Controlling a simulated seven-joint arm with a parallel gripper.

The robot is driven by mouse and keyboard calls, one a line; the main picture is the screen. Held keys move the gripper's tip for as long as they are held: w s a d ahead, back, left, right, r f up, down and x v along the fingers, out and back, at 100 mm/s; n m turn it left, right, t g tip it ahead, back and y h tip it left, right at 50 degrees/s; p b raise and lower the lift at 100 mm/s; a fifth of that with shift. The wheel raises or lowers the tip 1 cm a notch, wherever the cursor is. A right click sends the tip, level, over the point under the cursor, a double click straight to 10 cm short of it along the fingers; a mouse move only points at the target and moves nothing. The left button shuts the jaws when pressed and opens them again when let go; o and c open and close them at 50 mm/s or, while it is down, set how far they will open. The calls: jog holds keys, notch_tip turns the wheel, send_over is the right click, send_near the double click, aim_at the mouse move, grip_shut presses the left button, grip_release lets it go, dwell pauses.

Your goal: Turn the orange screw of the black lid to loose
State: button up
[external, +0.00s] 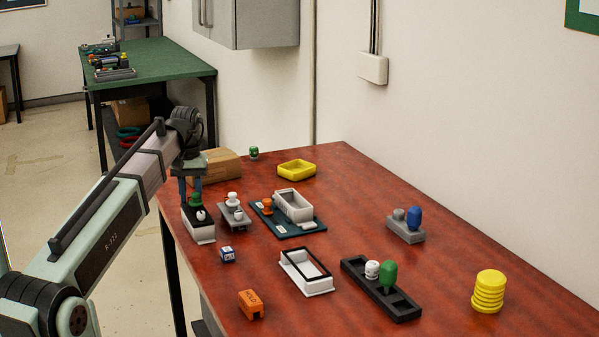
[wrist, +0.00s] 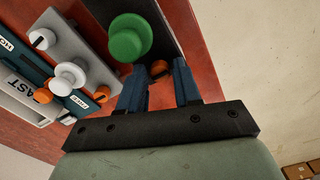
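The black lid (wrist: 172,28) with a green knob (wrist: 129,38) shows at the top of the wrist view. In the external view the lid (external: 191,213) sits on a white box (external: 203,234) near the table's left edge. An orange screw (wrist: 158,69) on the lid shows between my fingertips, partly hidden. My gripper (wrist: 160,72) points down at the lid with its two blue fingers apart, one on each side of the screw. It also shows in the external view (external: 190,190), close above the lid. I cannot tell whether the fingers touch the screw.
A cardboard box (external: 215,165) is behind my gripper. A teal board (external: 295,231), white frame (external: 306,285) and black rack (external: 408,311) lie to the right.

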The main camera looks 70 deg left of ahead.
notch_tip(320, 180, up, 14)
dwell(0.8)
jog(key=shift+o, duration=0.5)
jog(key=shift+f, duration=0.1)
jog(key=shift+o, duration=0.9)
jog(key=shift+f+n, duration=0.1)
jog(key=shift+n, duration=0.4)
notch_tip(320, 180, down, 14)
jog(key=shift+r, duration=0.2)
jog(key=shift+c, duration=0.2)
grip_shut()
